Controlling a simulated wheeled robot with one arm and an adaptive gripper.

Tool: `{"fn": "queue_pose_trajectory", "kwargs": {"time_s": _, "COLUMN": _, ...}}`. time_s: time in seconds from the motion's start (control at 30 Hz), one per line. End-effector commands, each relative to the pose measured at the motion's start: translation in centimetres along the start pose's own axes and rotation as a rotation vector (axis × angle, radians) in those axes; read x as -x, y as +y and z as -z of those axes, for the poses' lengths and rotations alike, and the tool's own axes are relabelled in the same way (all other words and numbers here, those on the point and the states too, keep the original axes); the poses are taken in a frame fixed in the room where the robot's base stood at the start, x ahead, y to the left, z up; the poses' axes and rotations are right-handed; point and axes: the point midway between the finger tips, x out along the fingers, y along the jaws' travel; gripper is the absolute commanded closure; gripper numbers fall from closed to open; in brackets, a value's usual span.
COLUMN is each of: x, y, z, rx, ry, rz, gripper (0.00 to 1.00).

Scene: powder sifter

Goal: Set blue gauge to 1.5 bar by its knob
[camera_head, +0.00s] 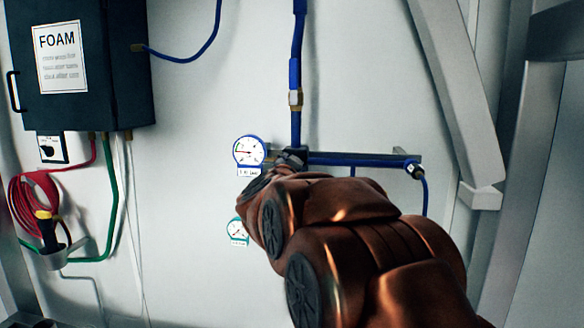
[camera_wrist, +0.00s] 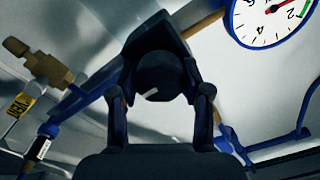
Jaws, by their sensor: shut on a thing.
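The blue gauge (camera_head: 249,151) is a round white dial with a blue rim on the wall, above a small label. Its needle points left in the head view. In the wrist view, part of the dial (camera_wrist: 262,28) shows at the top right, with a red needle and a green arc; I cannot read an exact value. The knob (camera_wrist: 157,72) is black and round with a white mark pointing to the lower left. My gripper (camera_wrist: 160,88) is shut on the knob, one finger on each side. In the head view, my arm hides most of the gripper and knob.
A second gauge with a teal rim (camera_head: 237,230) sits below, partly beside my arm. A blue pipe (camera_head: 350,160) runs right from the knob area. A dark FOAM box (camera_head: 105,90) and a red hose (camera_head: 35,200) are at left. A grey beam (camera_head: 455,90) slants at right.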

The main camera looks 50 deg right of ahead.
Motion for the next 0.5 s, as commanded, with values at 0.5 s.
{"fn": "queue_pose_trajectory", "kwargs": {"time_s": 0.5, "x": 0.04, "y": 0.1, "z": -0.2, "rx": -0.397, "ry": -0.002, "rz": 0.001, "gripper": 0.87}}
